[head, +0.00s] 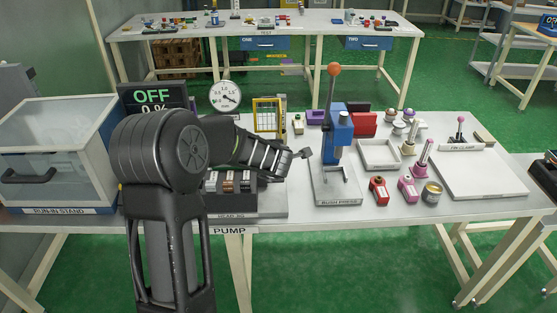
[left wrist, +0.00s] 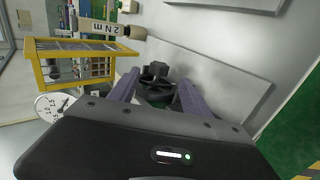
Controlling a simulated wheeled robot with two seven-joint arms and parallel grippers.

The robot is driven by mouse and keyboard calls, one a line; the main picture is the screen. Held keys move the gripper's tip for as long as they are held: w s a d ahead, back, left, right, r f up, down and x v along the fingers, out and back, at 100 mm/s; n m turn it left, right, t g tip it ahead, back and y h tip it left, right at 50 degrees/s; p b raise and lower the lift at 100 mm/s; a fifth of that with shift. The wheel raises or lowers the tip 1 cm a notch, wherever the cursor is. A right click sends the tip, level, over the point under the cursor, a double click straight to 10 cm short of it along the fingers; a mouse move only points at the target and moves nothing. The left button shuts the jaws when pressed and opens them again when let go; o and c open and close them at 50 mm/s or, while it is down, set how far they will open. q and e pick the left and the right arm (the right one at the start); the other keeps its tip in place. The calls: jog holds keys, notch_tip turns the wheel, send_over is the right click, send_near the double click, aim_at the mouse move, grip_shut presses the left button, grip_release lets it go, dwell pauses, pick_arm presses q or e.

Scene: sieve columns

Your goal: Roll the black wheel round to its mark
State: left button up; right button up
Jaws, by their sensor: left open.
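The black wheel (left wrist: 155,78) shows in the left wrist view, dark and spoked with a raised block on it. It sits between and just beyond the two purple-grey fingers of my left gripper (left wrist: 160,88), which are apart. Contact with the wheel cannot be told. In the head view my left gripper (head: 304,153) is over the bench, left of the blue press, and my arm hides the area around it. I cannot make out the wheel there, and its mark is not clear in either view. My right gripper is not in view.
A blue press (head: 338,130) with an orange-knobbed lever stands close right of my gripper. A yellow frame (head: 268,115) and a round gauge (head: 225,96) stand behind my arm. A glass-lidded box (head: 60,145) is at left. Small parts and a white tray (head: 380,154) lie right.

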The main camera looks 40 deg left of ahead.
pick_arm(q)
jog(key=x, duration=0.8)
jog(key=shift+r, duration=0.1)
jog(key=shift+s, duration=0.1)
grip_shut()
dwell(0.4)
